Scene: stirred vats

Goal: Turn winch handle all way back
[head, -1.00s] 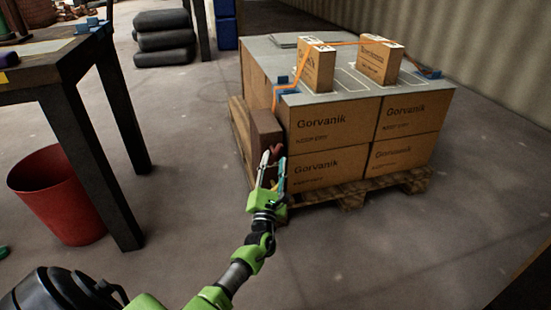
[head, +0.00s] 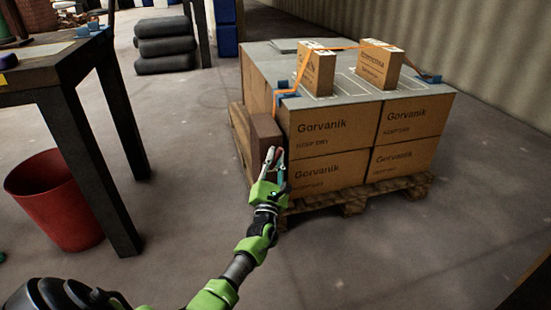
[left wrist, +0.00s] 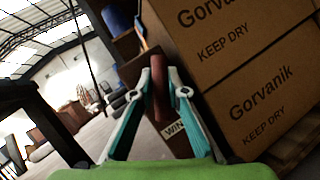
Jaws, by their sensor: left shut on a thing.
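The winch handle (left wrist: 158,88) is a reddish-brown grip between the fingertips of my left gripper (left wrist: 160,75) in the left wrist view. My left gripper (head: 275,153) is shut on it and mostly hides it in the head view. The winch is a brown box (head: 264,138) at the front left corner of the loaded pallet. A white label beginning "WIN" (left wrist: 174,128) shows behind the fingers. The handle's crank arm is hard to make out. My right gripper is not in view.
Gorvanik cartons (head: 330,125) stand on a wooden pallet (head: 355,200), close to the gripper's right. An orange strap (head: 345,48) crosses two small boxes on top. A dark table (head: 55,72) and a red bin (head: 55,200) are at left. The floor between is clear.

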